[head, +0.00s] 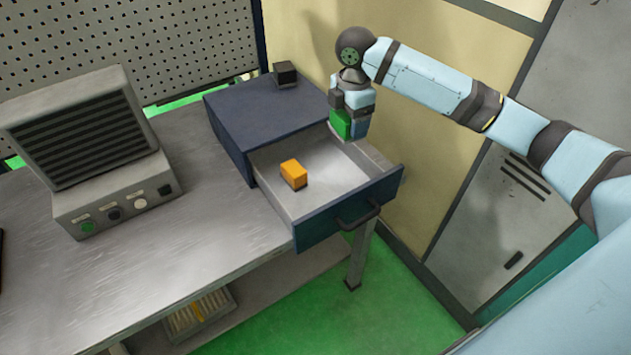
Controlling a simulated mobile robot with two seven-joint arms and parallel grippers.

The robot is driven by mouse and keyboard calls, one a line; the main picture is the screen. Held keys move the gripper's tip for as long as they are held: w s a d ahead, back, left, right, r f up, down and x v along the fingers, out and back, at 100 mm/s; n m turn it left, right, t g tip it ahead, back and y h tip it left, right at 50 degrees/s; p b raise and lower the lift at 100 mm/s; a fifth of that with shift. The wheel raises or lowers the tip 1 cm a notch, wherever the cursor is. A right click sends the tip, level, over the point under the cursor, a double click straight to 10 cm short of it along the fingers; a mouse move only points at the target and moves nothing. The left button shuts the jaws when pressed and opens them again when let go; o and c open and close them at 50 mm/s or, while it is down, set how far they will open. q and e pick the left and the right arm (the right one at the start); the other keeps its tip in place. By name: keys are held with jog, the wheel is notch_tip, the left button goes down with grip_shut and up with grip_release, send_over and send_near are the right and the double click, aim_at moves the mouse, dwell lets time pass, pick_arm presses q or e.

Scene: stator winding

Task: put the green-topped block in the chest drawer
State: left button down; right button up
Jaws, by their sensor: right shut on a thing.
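The dark blue chest (262,118) stands at the back right of the workbench with its drawer (345,212) pulled out. My right gripper (350,108) points down over the right side of the open drawer, near the chest front. It is shut on the green-topped block (340,124), which shows a green face and a blue one. The block appears to be above the drawer floor; its exact height is hard to tell. An orange block (293,174) lies inside the drawer, left of the held block. My left gripper is not in view.
A small black cube (285,73) sits on top of the chest. A grey louvred unit with buttons (112,205) stands on the workbench (190,245) at left. The bench front is mostly clear. A yellow wall and grey locker (510,190) stand to the right.

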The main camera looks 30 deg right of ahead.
aim_at(345, 187)
jog(key=shift+w+d+r+n, duration=0.2)
jog(key=shift+d+n, duration=0.1)
jog(key=shift+n, duration=0.1)
jog(key=shift+d+f, duration=0.1)
jog(key=shift+f, duration=0.15)
notch_tip(345, 187, down, 20)
jog(key=shift+r+p, duration=0.25)
jog(key=shift+p, duration=0.35)
jog(key=o, duration=1.1)
jog(key=shift+f, duration=0.1)
jog(key=shift+o, duration=0.2)
notch_tip(345, 187, up, 12)
jog(key=shift+b, duration=0.35)
